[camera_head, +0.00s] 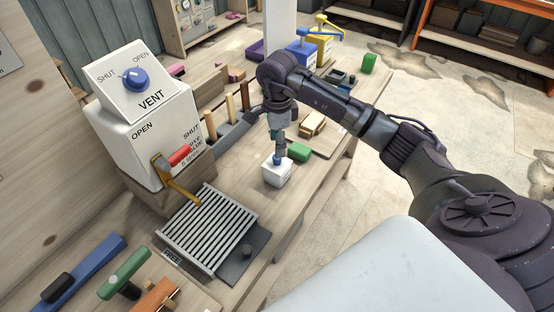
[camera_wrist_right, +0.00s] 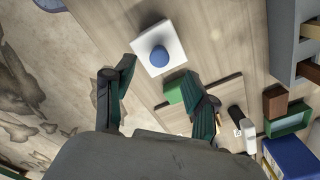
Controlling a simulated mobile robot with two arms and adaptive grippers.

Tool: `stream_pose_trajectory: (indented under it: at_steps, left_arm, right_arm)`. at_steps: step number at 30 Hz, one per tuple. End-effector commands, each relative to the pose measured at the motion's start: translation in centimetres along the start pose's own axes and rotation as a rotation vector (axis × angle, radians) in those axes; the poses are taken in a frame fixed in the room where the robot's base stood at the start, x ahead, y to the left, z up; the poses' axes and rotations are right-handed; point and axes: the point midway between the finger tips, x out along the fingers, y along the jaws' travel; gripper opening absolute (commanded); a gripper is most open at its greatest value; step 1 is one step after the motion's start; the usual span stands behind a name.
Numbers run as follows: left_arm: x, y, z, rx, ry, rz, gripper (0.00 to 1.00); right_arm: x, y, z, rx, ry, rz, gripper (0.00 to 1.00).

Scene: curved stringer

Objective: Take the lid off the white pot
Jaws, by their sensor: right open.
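The white pot (camera_head: 276,174) is a small square block on the wooden bench, with a blue knob on its top. The white lid (camera_wrist_right: 171,43) with the round blue knob (camera_wrist_right: 159,56) shows from above in the right wrist view. The lid appears to sit on the pot. My right gripper (camera_head: 280,152) is above the pot in the head view, close to the knob. In the right wrist view my right gripper (camera_wrist_right: 158,70) is open, its fingers apart and the knob ahead between them. Whether it touches the knob cannot be told. My left gripper is out of view.
A green block (camera_head: 299,151) lies just beside the pot, near a wooden board (camera_head: 322,140). A slatted grey rack (camera_head: 208,228) stands in front on the bench. The bench edge is close at right.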

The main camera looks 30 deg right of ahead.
Motion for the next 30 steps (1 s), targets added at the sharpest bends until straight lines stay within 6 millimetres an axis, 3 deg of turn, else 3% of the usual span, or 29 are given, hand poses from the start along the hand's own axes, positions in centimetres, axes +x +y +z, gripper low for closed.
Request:
stream_pose_trajectory:
  at_steps: [7, 15, 23, 30]
  left_arm:
    - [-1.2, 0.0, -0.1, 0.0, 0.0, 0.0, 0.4]
    - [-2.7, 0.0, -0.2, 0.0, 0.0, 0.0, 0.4]
    - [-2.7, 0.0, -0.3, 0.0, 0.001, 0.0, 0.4]
    - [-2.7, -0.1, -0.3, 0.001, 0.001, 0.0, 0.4]
  right_arm:
    - [1.8, 0.1, 0.1, -0.001, 0.0, 0.004, 0.56]
    - [5.6, 0.1, 0.1, 0.0, -0.001, 0.002, 0.56]
    - [6.1, 0.1, 0.1, -0.001, -0.001, -0.001, 0.56]
    - [6.1, 0.1, 0.1, -0.001, -0.001, -0.001, 0.2]
